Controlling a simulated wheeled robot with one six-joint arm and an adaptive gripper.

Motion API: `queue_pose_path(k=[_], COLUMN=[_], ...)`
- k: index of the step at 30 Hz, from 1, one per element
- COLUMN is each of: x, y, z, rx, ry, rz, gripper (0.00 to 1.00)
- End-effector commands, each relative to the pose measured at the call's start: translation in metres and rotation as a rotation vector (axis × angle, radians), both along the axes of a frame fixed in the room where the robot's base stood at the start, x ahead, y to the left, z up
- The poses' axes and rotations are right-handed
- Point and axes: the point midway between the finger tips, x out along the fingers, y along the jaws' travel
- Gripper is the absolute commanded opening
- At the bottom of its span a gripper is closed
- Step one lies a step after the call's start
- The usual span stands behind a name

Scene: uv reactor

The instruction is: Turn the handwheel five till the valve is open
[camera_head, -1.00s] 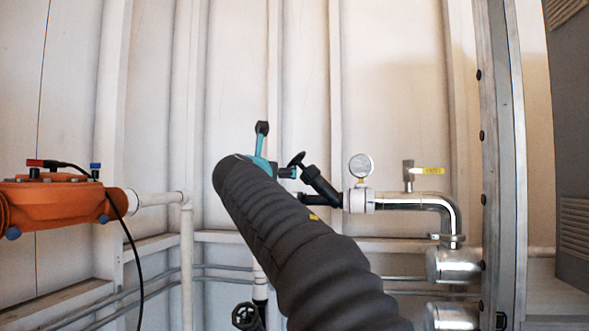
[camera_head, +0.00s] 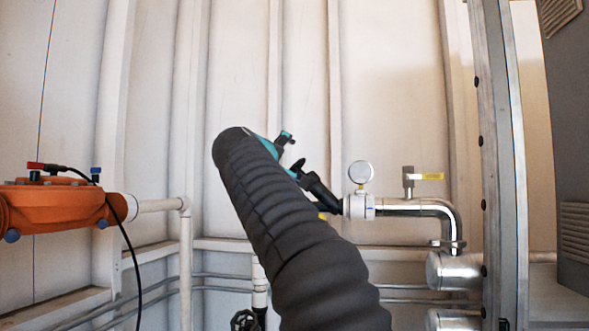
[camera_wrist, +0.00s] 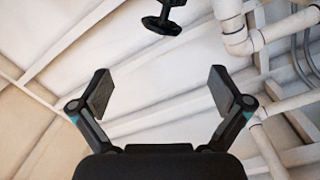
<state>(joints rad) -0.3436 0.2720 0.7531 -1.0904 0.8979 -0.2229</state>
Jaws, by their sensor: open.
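Two black handwheels show, and I cannot read a number on either. The lower handwheel (camera_head: 245,320) sits on a white vertical pipe at the bottom edge of the head view, partly cut off. The upper handwheel (camera_head: 298,167) is on a slanted black valve (camera_head: 320,193), partly hidden by my arm. In the wrist view a black handwheel (camera_wrist: 161,25) stands at the top, beyond my fingertips and apart from them. My gripper (camera_wrist: 159,90) is open and empty. In the head view only part of my gripper (camera_head: 284,137) shows past my arm.
A pressure gauge (camera_head: 361,173) and a yellow-handled valve (camera_head: 427,176) sit on the pipe at right. An orange unit (camera_head: 60,205) with a black cable stands at left. White pipes (camera_wrist: 240,42) pass right of the handwheel in the wrist view. A metal post (camera_head: 497,150) rises at right.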

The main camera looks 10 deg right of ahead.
Motion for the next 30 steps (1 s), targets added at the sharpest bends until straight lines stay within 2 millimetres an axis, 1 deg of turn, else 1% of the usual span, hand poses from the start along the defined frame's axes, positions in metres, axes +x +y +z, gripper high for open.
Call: queue_pose_path(k=[3,6,11,14,17,30], x=[0.000,-0.001,0.001,0.007,0.019,0.092], y=[-0.001,-0.002,-0.003,-0.005,-0.011,-0.045], z=[-0.003,-0.004,-0.004,-0.003,-0.002,0.000], rx=[0.142,0.223,0.278,0.281,0.279,0.278], ry=[-0.052,-0.085,-0.109,-0.110,-0.111,-0.110], rz=[-0.003,-0.007,-0.007,-0.008,-0.010,-0.009], gripper=[1.00,1.00,1.00,1.00,1.00,1.00])
